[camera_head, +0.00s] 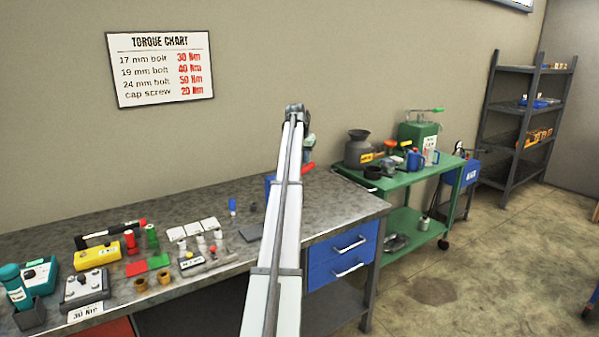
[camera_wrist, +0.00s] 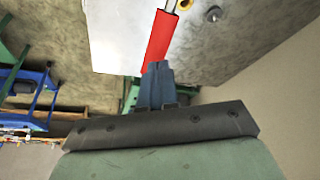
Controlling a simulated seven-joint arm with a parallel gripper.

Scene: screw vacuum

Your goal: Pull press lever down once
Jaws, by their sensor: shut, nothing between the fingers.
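The press lever's red handle (camera_head: 308,168) sticks out to the right of my arm at the back of the bench. In the wrist view the red handle (camera_wrist: 163,38) slants up from just beyond my fingertips and joins a thin metal rod at the top. My gripper (camera_wrist: 156,68) has its blue-grey fingers shut together with nothing between them. The fingertips overlap the handle's near end in the picture; I cannot tell whether they touch it. In the head view my arm hides most of the press and my fingers.
The grey workbench (camera_head: 205,200) holds several tools, cards and small parts at left. Its blue drawers (camera_head: 342,255) are at the right end. A green cart (camera_head: 408,178) with cans and jugs stands to the right. A dark shelf (camera_head: 520,130) is farther back.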

